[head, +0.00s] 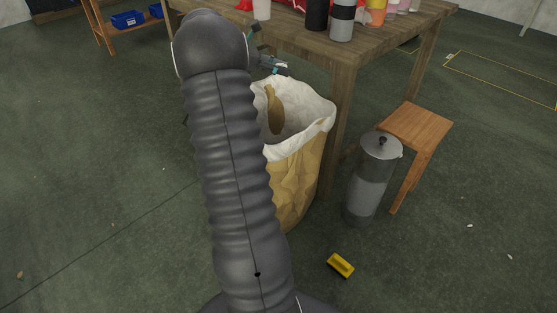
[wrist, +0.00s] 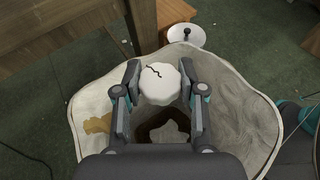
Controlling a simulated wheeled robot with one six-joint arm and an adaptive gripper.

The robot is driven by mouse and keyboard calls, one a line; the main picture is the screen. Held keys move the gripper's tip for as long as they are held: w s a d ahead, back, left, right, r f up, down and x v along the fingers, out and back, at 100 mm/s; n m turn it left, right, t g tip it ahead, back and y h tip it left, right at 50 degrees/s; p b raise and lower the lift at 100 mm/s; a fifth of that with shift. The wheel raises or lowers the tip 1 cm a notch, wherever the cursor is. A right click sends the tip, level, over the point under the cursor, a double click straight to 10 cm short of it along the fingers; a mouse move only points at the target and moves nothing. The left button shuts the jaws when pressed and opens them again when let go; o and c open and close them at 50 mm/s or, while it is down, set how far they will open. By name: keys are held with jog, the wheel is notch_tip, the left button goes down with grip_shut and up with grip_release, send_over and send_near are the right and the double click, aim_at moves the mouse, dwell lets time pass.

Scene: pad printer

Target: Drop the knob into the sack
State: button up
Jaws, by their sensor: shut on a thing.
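The sack (head: 302,165) is a tan paper bag with a white lining, standing open on the floor by the table. In the wrist view its pale rim (wrist: 255,110) surrounds my gripper (wrist: 160,88). My gripper is shut on the knob (wrist: 161,84), a white, scalloped round piece with a dark crack-like line on top. The knob is held over the sack's open mouth. In the head view my gripper (head: 272,66) shows only partly beside the sack's upper edge, and the knob cannot be made out there. A brown patch shows inside the sack.
A wooden table (head: 345,60) with several bottles and cups stands behind the sack. A grey lidded canister (head: 368,180) and a wooden stool (head: 418,125) are to the right. A yellow block (head: 340,265) lies on the floor, which is otherwise mostly clear in front.

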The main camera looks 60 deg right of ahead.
notch_tip(320, 180, down, 5)
jog(key=b, duration=0.3)
jog(key=shift+r, duration=0.1)
jog(key=o, duration=0.9)
jog(key=v, duration=1.2)
